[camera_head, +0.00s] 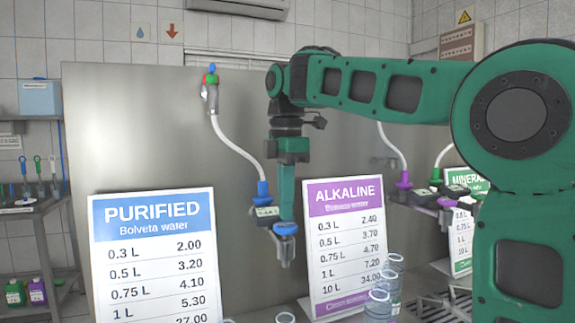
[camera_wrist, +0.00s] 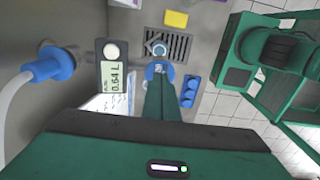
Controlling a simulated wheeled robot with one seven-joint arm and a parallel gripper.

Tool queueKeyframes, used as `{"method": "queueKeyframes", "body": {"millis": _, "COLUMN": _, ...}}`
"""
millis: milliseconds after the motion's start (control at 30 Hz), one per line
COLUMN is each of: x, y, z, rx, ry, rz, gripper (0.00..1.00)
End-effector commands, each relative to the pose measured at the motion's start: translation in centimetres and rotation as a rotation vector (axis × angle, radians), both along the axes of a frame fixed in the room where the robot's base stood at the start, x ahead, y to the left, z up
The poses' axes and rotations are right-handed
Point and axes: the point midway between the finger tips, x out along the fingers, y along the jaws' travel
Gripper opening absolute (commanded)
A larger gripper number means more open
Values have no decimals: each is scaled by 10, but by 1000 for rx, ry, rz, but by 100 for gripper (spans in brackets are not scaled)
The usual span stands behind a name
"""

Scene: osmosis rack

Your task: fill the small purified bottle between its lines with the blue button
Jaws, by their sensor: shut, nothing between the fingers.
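My gripper (camera_head: 285,218) points down at the purified dispenser, its closed fingertips (camera_wrist: 158,76) at or just above a round blue part (camera_head: 285,229) on the dispenser's end. I cannot tell whether they press it. A small display (camera_wrist: 113,80) beside the fingers reads about 0.64 L; it also shows in the head view (camera_head: 265,212). A blue hose fitting (camera_head: 262,190) feeds the dispenser. In the wrist view, a clear round rim (camera_wrist: 154,43), perhaps a bottle's, shows beyond the fingertips over a drain grate (camera_wrist: 180,47). Its water level and lines cannot be seen.
A blue PURIFIED price board (camera_head: 152,260) stands left, a purple ALKALINE board (camera_head: 345,245) right. Clear bottles (camera_head: 379,305) stand at the lower right. A blue two-round-part piece (camera_wrist: 189,91) and a yellow block (camera_wrist: 176,19) lie near the grate.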

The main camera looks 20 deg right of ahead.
Motion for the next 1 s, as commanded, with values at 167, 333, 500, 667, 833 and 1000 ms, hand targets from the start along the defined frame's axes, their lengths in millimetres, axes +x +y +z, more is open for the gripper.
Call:
{"method": "queueKeyframes", "body": {"millis": 167, "x": 1, "y": 2, "z": 41, "rx": 3, "ry": -8, "rz": 4, "gripper": 0}}
{"method": "queueKeyframes", "body": {"millis": 333, "x": 1, "y": 4, "z": 73, "rx": 3, "ry": -9, "rz": 6, "gripper": 0}}
{"method": "queueKeyframes", "body": {"millis": 500, "x": 0, "y": 5, "z": 96, "rx": 3, "ry": -10, "rz": 7, "gripper": 0}}
{"method": "queueKeyframes", "body": {"millis": 667, "x": 0, "y": 4, "z": 108, "rx": 3, "ry": -9, "rz": 7, "gripper": 0}}
{"method": "queueKeyframes", "body": {"millis": 833, "x": -1, "y": 4, "z": 113, "rx": 2, "ry": -8, "rz": 7, "gripper": 0}}
{"method": "queueKeyframes", "body": {"millis": 1000, "x": -1, "y": 4, "z": 113, "rx": 2, "ry": -8, "rz": 6, "gripper": 0}}
